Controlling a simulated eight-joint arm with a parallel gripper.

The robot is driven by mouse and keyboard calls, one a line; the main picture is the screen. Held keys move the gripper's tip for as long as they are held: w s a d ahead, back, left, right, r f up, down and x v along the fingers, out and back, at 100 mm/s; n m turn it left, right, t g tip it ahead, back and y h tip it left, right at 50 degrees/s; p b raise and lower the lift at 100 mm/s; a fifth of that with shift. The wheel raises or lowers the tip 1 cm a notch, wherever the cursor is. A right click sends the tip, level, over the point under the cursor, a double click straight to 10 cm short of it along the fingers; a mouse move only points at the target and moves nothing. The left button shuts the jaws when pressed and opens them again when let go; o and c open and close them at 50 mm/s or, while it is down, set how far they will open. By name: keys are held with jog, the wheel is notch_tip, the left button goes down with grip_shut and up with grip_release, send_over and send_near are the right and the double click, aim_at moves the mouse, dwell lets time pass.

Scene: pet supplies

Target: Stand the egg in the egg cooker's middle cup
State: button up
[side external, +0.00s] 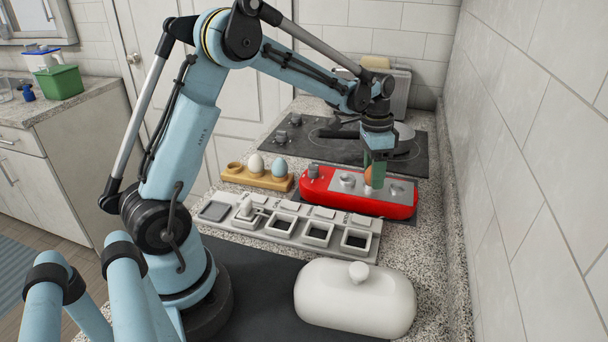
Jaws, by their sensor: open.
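The red egg cooker (345,204) has a grey top plate with cups and lies across the counter. One finger hides the egg's right part. The left cup (347,181) and the right cup (397,190) look empty.
A grey rack with square frames (290,230) lies in front. A white lidded dish (355,300) stands nearer. A black cooktop (345,143) is behind.

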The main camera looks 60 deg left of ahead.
jog(key=shift+w+a+f, duration=0.1)
jog(key=shift+a, duration=0.2)
jog(key=shift+r, duration=0.3)
notch_tip(320, 180, up, 11)
jog(key=s+d+f+n+t, duration=0.2)
jog(key=s+d+t, duration=0.1)
jog(key=s, duration=0.5)
jog(key=s+d+f+n+t+y, duration=0.1)
jog(key=s+d+f+n+t, duration=0.1)
jog(key=s+d+t, duration=0.2)
jog(key=s+d, duration=0.2)
jog(key=s, duration=0.2)
jog(key=shift+d, duration=0.15)
